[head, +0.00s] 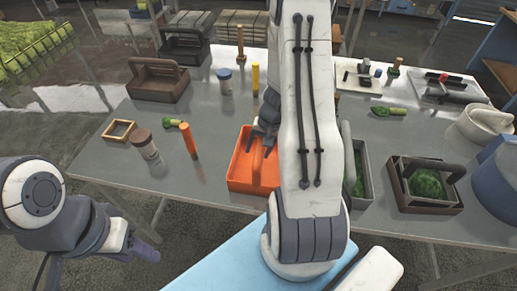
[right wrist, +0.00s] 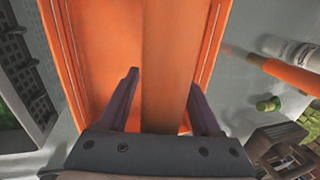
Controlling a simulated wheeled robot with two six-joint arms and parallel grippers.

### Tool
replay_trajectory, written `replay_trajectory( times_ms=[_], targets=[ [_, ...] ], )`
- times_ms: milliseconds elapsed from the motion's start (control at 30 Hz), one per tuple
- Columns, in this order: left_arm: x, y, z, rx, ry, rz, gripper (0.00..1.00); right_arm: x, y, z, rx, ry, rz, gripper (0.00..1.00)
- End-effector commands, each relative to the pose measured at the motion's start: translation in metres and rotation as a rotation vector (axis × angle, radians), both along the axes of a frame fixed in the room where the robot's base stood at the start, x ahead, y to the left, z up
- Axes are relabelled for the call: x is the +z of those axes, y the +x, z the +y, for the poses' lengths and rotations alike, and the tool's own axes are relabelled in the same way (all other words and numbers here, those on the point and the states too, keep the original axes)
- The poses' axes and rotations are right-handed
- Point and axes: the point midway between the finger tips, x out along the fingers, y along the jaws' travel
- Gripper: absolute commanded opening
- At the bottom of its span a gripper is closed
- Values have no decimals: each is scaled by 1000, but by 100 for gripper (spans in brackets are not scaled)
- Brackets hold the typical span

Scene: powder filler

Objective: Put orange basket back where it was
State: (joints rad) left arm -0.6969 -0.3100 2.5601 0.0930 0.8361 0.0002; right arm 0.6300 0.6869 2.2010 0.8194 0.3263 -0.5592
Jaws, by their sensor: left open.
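The orange basket (head: 240,177) stands on the grey table at the front middle, partly hidden behind my right arm. Its inside looks empty in the right wrist view (right wrist: 100,60). My right gripper (head: 264,138) is over the basket from above. In the right wrist view its two fingers (right wrist: 164,105) lie on either side of the basket's broad orange handle (right wrist: 167,60). I cannot tell whether they press on it. My left gripper (head: 148,252) is open and empty, low at the left, off the table's front edge and away from the basket.
An orange cylinder (head: 189,141) and a brown-capped jar (head: 147,146) stand left of the basket. A grey basket (head: 364,180) with green contents stands close on its right, beside a brown tray (head: 425,208). A wooden frame (head: 119,130) lies farther left. Bare table (head: 205,190) lies left of the basket.

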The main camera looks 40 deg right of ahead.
Motion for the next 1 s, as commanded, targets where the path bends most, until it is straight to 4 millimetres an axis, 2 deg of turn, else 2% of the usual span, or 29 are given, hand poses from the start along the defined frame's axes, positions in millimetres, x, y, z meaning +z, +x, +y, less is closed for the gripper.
replay_trajectory(
  times_ms=[233, 367, 533, 800, 1000],
  targets=[
    [1, 0, 0, 0, 0, 0, 50, 1, 0, 0, 0, 0, 0, 64],
    [6, 0, 0, -1, 0, 0, 50, 8, 0, -1, 0, -1, -2, 64],
    [14, 0, 0, -2, 0, 0, 50, 40, -5, -7, 0, -5, -4, 64],
    [14, 0, 0, -3, 0, 0, 50, 93, -14, -17, -1, -4, -4, 64],
    [13, 0, 0, -2, 0, 0, 50, 115, -18, -20, 0, -2, -3, 64]
  ],
)
